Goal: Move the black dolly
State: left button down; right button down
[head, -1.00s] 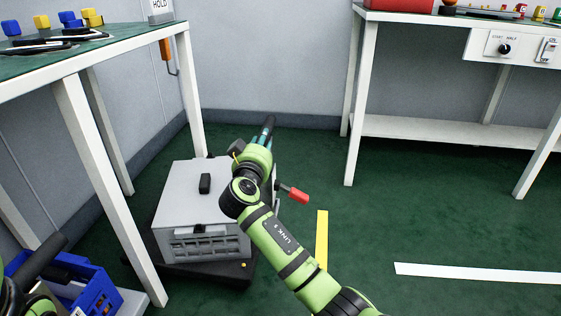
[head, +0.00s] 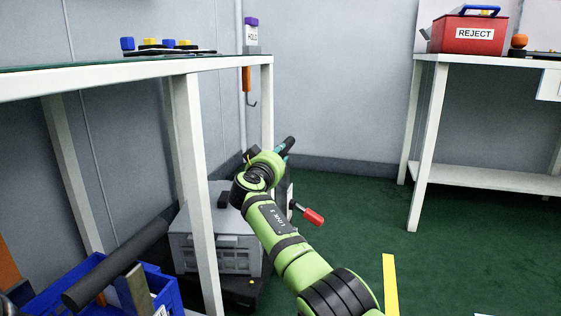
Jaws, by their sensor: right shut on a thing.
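The black dolly (head: 249,293) stands on the green floor beside and partly behind a white table leg. It carries a grey crate-like box (head: 212,243) with a lid. A black bar (head: 290,142) rises at the far side, and a lever with a red grip (head: 313,217) sticks out to the right. My right gripper (head: 283,151) reaches over the box and is shut on the black bar, which looks like the dolly's handle. My arm hides most of the grip and part of the dolly. My left gripper is not in view.
A white table (head: 120,81) stands at left, its leg (head: 200,215) close before the box. A blue crate (head: 168,296) with a dark tube (head: 120,258) is at lower left. Another white table (head: 427,145) with a red REJECT box (head: 467,35) is at right. Floor right of the dolly is clear.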

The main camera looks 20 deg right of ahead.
dwell(0.4)
jog(key=c, duration=1)
grip_release()
jog(key=shift+s+a, duration=0.4)
jog(key=shift+s, duration=0.05)
jog(key=v, duration=1)
jog(key=shift+s+a, duration=0.15)
jog(key=shift+s, duration=0.2)
